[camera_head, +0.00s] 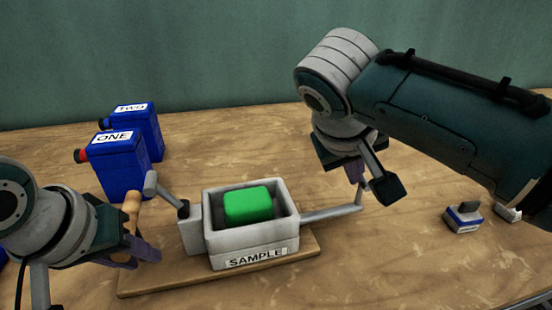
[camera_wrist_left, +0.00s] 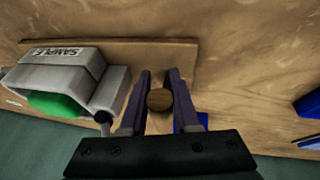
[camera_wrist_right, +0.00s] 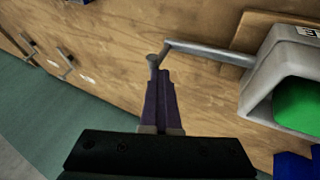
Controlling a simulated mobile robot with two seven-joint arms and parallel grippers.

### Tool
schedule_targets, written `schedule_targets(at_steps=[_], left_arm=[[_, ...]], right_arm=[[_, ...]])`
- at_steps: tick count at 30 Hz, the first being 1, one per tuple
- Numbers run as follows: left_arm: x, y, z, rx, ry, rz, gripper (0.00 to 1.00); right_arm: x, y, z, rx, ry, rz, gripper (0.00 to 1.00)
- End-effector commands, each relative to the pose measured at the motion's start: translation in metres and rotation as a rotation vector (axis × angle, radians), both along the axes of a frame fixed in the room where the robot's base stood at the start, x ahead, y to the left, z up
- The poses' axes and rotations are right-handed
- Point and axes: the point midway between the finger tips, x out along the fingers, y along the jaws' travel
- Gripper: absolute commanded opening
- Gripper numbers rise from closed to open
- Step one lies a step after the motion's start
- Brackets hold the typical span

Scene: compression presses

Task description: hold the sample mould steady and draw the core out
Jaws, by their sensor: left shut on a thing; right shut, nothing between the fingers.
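The sample mould (camera_head: 252,240) is a grey open box labelled SAMPLE on a wooden board (camera_head: 180,285). A green block (camera_head: 248,205) sits inside it. A grey rod (camera_head: 325,214) sticks out of the mould's right side and ends in a short upturned grip, seen in the right wrist view (camera_wrist_right: 205,50). My left gripper (camera_head: 142,250) is shut on an upright wooden handle (camera_head: 131,206) on the board's left side; its round top shows between the fingers in the left wrist view (camera_wrist_left: 159,100). My right gripper (camera_head: 354,174) is shut and empty, its fingertips close beside the rod's upturned end; contact is unclear.
Blue canisters labelled ONE (camera_head: 121,170) and TWO (camera_head: 147,130) stand behind on the left. A grey lever (camera_head: 165,190) rises at the mould's left side. A small blue and white block (camera_head: 463,217) lies to the right. The table front right of the board is clear.

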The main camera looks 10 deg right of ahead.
Motion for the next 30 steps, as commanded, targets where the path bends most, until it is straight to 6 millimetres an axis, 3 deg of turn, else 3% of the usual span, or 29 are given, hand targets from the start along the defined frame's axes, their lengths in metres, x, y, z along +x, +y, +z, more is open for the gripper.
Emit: schedule_targets(at_steps=[14,24,30], left_arm=[[0.000,0.003,-0.001,0.007,0.001,0.005,0.00],[0.000,0.002,-0.001,0.005,0.001,0.004,0.00],[0.000,0.002,-0.001,0.004,0.001,0.004,0.00]], right_arm=[[-0.004,0.000,0.005,-0.006,0.004,-0.006,0.00],[-0.026,0.028,0.058,0.001,-0.002,0.000,0.00],[-0.035,0.038,0.079,0.001,-0.001,0.000,0.00]])
